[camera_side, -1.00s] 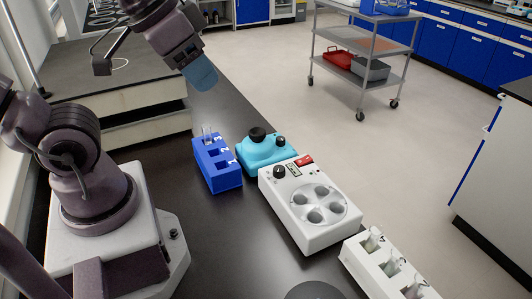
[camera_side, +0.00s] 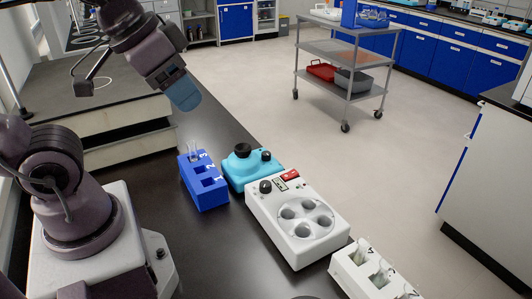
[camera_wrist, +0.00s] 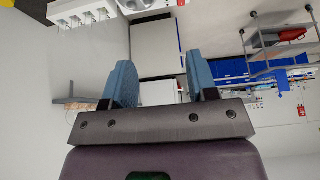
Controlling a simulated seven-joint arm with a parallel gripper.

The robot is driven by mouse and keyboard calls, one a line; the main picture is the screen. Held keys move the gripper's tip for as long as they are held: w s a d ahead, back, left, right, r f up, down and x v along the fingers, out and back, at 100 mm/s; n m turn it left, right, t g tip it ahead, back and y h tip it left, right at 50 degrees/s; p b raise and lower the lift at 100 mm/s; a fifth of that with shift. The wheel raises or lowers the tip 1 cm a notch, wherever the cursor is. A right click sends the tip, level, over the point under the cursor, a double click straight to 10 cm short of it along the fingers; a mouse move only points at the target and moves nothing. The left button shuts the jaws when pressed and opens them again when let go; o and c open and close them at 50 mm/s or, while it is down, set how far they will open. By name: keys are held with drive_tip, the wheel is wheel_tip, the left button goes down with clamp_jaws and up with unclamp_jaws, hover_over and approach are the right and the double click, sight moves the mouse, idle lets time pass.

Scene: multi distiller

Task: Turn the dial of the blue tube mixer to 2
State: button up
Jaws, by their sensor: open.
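The blue tube mixer (camera_side: 250,174) stands on the dark bench in the side view. It has a black cup (camera_side: 243,151) on top and a small dark dial (camera_side: 266,155) at its right. The dial's marks are too small to read. My gripper (camera_side: 184,95) is high above the bench, up and left of the mixer, apart from everything. In the wrist view my gripper (camera_wrist: 162,75) has its two blue fingers apart with nothing between them.
A blue rack (camera_side: 205,192) with numbered slots and a tube stands left of the mixer. A white device (camera_side: 285,245) with a dark knob and round wells stands close in front. A white rack (camera_side: 345,275) is at the front right. A cart (camera_side: 350,55) stands on the floor behind.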

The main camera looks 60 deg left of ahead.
drive_tip(key=n+g, duration=0.2)
drive_tip(key=g, duration=0.4)
approach(267, 153)
drive_tip(key=shift+y, duration=0.3)
drive_tip(key=f, duration=0.9)
drive_tip(key=shift+s+f, duration=0.2)
drive_tip(key=shift+c, duration=0.4)
drive_tip(key=c, duration=0.8)
drive_tip(key=shift+c, duration=0.2)
